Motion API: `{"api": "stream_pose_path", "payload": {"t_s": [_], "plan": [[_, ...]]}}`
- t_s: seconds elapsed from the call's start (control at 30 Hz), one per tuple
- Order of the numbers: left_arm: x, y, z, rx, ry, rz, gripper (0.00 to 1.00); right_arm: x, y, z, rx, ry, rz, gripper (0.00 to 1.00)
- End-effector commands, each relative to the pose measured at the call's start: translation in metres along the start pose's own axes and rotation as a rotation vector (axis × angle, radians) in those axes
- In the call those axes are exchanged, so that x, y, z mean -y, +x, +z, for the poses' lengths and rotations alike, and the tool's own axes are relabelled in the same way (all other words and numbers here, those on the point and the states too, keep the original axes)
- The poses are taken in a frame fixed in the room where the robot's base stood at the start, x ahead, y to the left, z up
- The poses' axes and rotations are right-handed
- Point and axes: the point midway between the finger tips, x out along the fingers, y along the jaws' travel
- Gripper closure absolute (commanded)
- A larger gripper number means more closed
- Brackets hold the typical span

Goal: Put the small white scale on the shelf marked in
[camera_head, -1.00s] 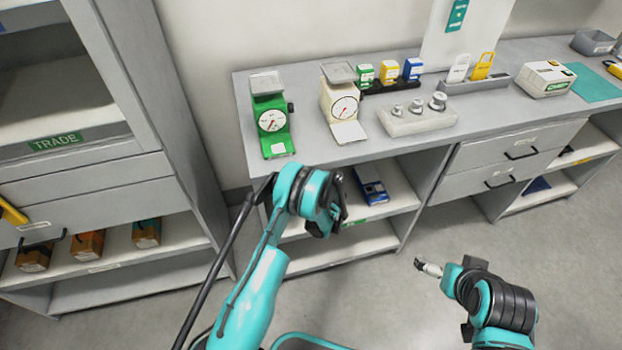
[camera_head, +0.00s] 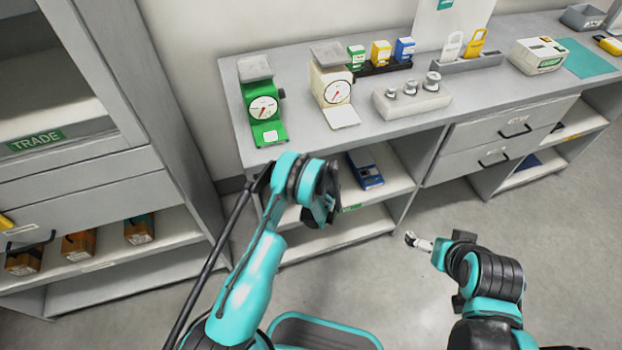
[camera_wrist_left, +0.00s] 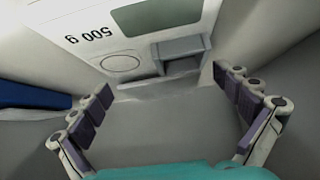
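A small white scale (camera_wrist_left: 135,42) marked 500 g fills the top of the left wrist view, its writing upside down there. In the head view it is not visible; my left arm may hide it. My left gripper (camera_wrist_left: 165,108) is open, its fingers wide apart, with nothing between them; the scale lies just beyond the fingertips. In the head view my left gripper (camera_head: 322,208) is largely hidden by its own wrist, in front of the shelf under the table. My right gripper (camera_head: 416,241) is over the floor, too small to tell its state. No mark reading "in" is legible.
A blue device (camera_head: 365,170) stands on the shelf under the table; a blue thing (camera_wrist_left: 35,97) shows left in the wrist view. A green dial scale (camera_head: 262,107) and cream dial scale (camera_head: 333,90) stand on the table (camera_head: 300,143). A TRADE cabinet (camera_head: 75,188) is left.

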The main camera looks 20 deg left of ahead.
Motion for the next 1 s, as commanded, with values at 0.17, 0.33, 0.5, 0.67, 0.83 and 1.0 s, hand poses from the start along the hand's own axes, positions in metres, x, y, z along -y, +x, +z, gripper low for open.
{"api": "stream_pose_path", "payload": {"t_s": [0.17,0.33,0.5,0.67,0.83,1.0], "plan": [[0.0,0.0,0.0,0.0,0.0,0.0,0.0,0.0,0.0,0.0,0.0,0.0,0.0,0.0],[-0.001,-0.013,-0.003,0.0,0.002,0.001,0.0,0.0,-0.004,-0.003,0.0,0.0,0.0,0.0],[-0.001,-0.049,-0.004,0.0,0.002,0.002,0.0,0.0,-0.015,-0.011,0.0,0.0,0.0,0.0],[-0.001,-0.084,-0.002,0.0,0.003,0.002,0.0,0.0,-0.015,-0.011,0.0,0.0,0.0,0.0],[-0.001,-0.108,0.0,0.0,0.001,0.001,0.0,0.0,-0.007,-0.005,0.0,0.0,0.0,0.0],[0.0,-0.119,-0.001,0.0,0.001,0.0,0.0,0.0,-0.004,-0.003,0.0,0.0,0.0,0.0]]}}
